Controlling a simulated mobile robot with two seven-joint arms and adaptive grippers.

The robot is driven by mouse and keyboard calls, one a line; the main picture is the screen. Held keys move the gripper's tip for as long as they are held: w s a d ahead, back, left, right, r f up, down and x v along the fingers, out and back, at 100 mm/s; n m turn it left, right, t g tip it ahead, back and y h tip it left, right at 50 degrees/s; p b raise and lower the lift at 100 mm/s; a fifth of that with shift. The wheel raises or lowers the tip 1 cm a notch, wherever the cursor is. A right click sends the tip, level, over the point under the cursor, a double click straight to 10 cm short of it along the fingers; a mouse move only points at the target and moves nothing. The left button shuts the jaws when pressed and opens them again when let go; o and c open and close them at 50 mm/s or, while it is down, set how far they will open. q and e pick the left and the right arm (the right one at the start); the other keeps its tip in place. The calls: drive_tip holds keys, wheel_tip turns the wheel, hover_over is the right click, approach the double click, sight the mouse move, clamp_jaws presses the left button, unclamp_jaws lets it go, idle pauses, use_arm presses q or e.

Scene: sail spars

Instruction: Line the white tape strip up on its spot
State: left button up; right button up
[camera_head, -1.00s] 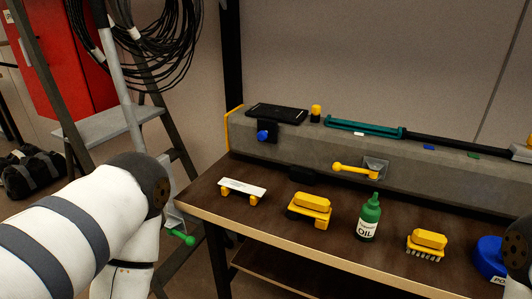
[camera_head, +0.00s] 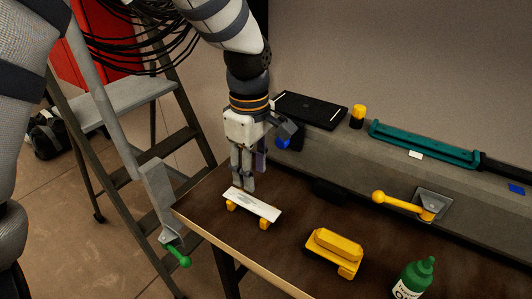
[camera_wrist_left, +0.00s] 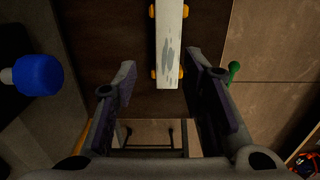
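The white tape strip (camera_head: 252,205) lies flat across two small yellow rests (camera_head: 264,223) near the left end of the dark bench. In the left wrist view the strip (camera_wrist_left: 168,45) has grey smudges and runs away from the gripper. My left gripper (camera_head: 243,188) points down over the strip's far-left end. Its fingers (camera_wrist_left: 161,83) are spread, with the strip's near end in line with the gap and nothing visibly gripped. My right gripper is out of view.
The grey beam (camera_head: 370,160) runs along the bench's back, with a yellow-handled lever (camera_head: 405,203) and blue knob. A yellow brush-like block (camera_head: 334,250) and green oil bottle (camera_head: 415,275) stand to the right. A stepladder (camera_head: 125,95) stands left of the bench.

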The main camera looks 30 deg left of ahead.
sight(251, 203)
use_arm(q)
drive_tip(key=shift+s+f, duration=0.1)
drive_tip(key=shift+s, duration=0.35)
drive_tip(key=shift+s+f, duration=0.25)
wheel_tip(251, 203, down, 7)
drive_tip(key=shift+r+b, duration=0.15)
drive_tip(key=shift+b, duration=0.6)
drive_tip(key=shift+w+r, duration=0.15)
drive_tip(key=shift+r, duration=0.2)
drive_tip(key=c, duration=0.8)
drive_tip(key=shift+o, duration=0.2)
drive_tip(key=shift+r+p, duration=0.65)
drive_tip(key=shift+r, duration=1.95)
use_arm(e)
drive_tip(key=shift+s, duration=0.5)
